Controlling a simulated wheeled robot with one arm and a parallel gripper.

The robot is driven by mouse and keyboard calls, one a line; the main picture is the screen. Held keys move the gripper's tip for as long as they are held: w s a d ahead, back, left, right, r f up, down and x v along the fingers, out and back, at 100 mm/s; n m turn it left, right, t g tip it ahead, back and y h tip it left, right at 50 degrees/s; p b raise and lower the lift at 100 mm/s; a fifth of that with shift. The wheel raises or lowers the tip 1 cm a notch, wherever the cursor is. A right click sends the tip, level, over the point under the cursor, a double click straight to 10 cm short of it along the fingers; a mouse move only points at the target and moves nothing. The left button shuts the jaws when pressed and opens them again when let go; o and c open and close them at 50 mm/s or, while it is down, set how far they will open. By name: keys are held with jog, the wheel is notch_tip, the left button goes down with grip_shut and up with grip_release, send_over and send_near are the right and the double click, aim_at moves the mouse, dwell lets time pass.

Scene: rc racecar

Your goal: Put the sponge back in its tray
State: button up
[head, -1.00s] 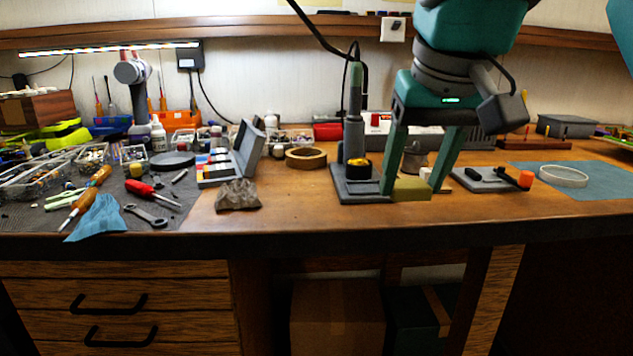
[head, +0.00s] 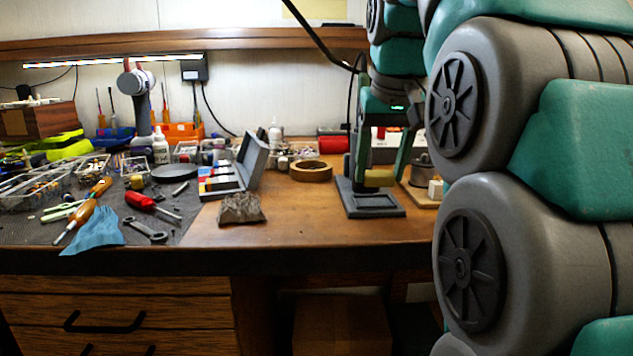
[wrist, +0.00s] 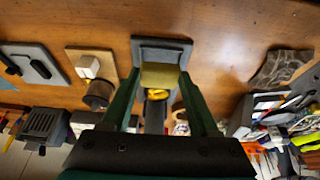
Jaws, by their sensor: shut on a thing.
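The sponge (head: 378,177) is an olive-yellow block held between the two fingers of my gripper (head: 381,172). It appears raised over the dark grey soldering-iron stand, whose front part is a tray (head: 392,211) with a rectangular recess. In the wrist view, the sponge (wrist: 160,76) sits between the fingertips of my gripper (wrist: 159,83) and covers part of the tray (wrist: 163,43). The recess looks empty where it shows. The exact height of the sponge above it is hard to tell. The back of the stand is partly hidden by my gripper.
A tape roll (head: 311,171) lies left of the stand, and a rock-like lump (head: 241,209) is at the front. A wooden board with a metal cup (head: 423,170) and a white block (head: 436,189) stands close on the right.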

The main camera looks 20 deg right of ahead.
aim_at(375, 207)
jog(key=shift+w+d+f, duration=0.1)
jog(key=shift+w+d, duration=0.1)
jog(key=shift+w, duration=0.6)
jog(key=shift+f, duration=1.75)
jog(key=shift+f, duration=0.1)
jog(key=shift+s+f, duration=0.2)
jog(key=shift+f, duration=0.55)
jog(key=o, duration=0.8)
jog(key=shift+f, duration=0.1)
jog(key=shift+c, duration=0.2)
jog(key=o, duration=0.4)
jog(key=shift+f, duration=0.15)
jog(key=shift+o, duration=0.2)
jog(key=shift+r, duration=0.75)
jog(key=p+v, duration=0.1)
jog(key=v, duration=0.3)
jog(key=p+v, duration=0.1)
jog(key=v, duration=0.3)
jog(key=shift+w+r, duration=0.2)
